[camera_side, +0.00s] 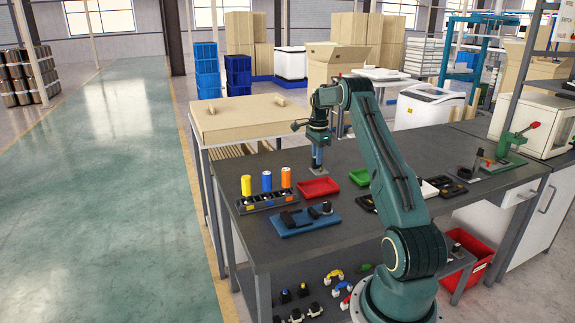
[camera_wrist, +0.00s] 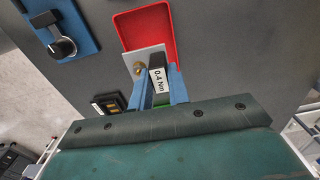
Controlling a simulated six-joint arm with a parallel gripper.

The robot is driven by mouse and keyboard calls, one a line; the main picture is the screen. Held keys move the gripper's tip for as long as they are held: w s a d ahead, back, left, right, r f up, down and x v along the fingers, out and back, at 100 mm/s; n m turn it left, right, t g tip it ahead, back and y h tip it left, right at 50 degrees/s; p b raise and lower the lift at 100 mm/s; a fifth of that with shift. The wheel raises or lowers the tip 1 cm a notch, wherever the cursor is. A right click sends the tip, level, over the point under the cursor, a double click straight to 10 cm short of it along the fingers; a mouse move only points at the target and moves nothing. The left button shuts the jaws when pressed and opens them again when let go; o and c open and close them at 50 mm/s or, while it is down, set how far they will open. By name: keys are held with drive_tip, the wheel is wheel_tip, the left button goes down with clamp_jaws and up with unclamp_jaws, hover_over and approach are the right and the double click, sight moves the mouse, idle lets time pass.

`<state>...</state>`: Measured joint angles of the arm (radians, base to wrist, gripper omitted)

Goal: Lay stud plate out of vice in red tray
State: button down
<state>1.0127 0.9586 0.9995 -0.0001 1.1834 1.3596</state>
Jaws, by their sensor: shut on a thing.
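The stud plate (camera_wrist: 150,53), a pale square plate with a brass stud, is at the tips of my gripper (camera_wrist: 161,82) in the wrist view. My gripper is shut on it, and a black part labelled "0.4 Nm" partly hides the plate. The red tray (camera_wrist: 128,27) lies just beyond, and the plate overlaps its near edge in the picture; I cannot tell whether they touch. In the side view my gripper (camera_side: 318,168) points down over the back of the red tray (camera_side: 318,188). The blue-based vice (camera_side: 305,222) stands in front of the tray, its black knob (camera_wrist: 63,47) showing.
A rack (camera_side: 268,203) with blue, yellow and orange cylinders stands left of the tray. A green tray (camera_side: 360,177) is to its right. Small dark items (camera_side: 455,188) lie farther right on the grey bench. Bare bench top (camera_side: 245,160) shows behind the rack.

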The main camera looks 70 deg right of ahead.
sight(317, 168)
drive_tip(key=shift+f, duration=0.2)
drive_tip(key=shift+f, duration=2.5)
drive_tip(key=shift+f, duration=0.95)
idle(1.0)
drive_tip(key=c, duration=1.3)
unclamp_jaws()
drive_tip(key=shift+o, duration=0.2)
drive_tip(key=shift+r, duration=0.15)
drive_tip(key=shift+r, duration=3.35)
